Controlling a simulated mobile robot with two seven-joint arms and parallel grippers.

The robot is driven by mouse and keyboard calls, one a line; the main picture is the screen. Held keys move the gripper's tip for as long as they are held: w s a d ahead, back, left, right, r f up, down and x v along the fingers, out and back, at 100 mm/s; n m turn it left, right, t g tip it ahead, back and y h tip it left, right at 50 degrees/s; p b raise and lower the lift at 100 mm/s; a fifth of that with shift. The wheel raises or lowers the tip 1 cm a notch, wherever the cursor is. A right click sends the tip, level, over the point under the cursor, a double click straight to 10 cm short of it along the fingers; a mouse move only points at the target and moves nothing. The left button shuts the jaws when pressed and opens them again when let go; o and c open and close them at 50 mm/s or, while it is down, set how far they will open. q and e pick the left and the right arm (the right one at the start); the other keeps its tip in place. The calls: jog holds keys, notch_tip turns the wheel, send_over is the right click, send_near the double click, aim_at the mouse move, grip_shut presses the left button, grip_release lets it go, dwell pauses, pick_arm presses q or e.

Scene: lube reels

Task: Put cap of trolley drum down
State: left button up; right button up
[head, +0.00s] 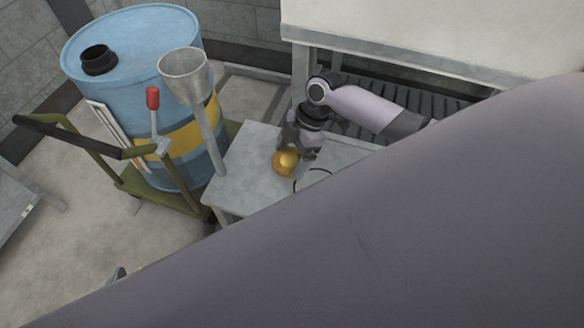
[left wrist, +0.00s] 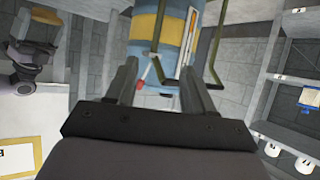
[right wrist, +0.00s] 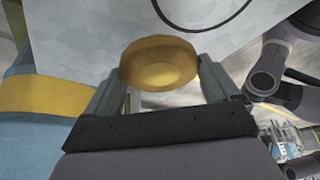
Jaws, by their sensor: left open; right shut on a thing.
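The cap, a round brass-yellow piece (head: 285,162), is at the small grey table in the head view. My right gripper (head: 303,150) is shut on it. The right wrist view shows the cap (right wrist: 160,62) between the two fingers (right wrist: 158,85), with the pale tabletop behind it. I cannot tell whether the cap touches the tabletop. The trolley drum (head: 130,45) is blue with a yellow band and has a black ring opening (head: 98,60) on top. My left gripper (left wrist: 163,80) is open and empty in the left wrist view, pointing towards the drum.
The drum stands on a green trolley (head: 180,205) with a dark handle (head: 65,135). A grey funnel (head: 184,75) and a red-knobbed lever (head: 153,98) are beside it. The small table (head: 240,170) has bare top around the cap and a thin dark loop (head: 313,171). My large arm link fills the lower right.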

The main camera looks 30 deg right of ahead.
aim_at(296, 158)
notch_tip(296, 158, down, 4)
jog(key=shift+r+b, duration=0.1)
jog(key=shift+b, duration=0.6)
jog(key=shift+f, duration=0.45)
pick_arm(q)
jog(key=shift+w+d+f+h, duration=0.1)
jog(key=shift+w+d+h, duration=0.1)
jog(key=shift+d, duration=0.15)
jog(key=shift+w+d+h, duration=0.1)
jog(key=shift+d+h, duration=0.1)
jog(key=shift+d, duration=0.15)
pick_arm(e)
jog(key=shift+f, duration=0.1)
jog(key=o, duration=0.9)
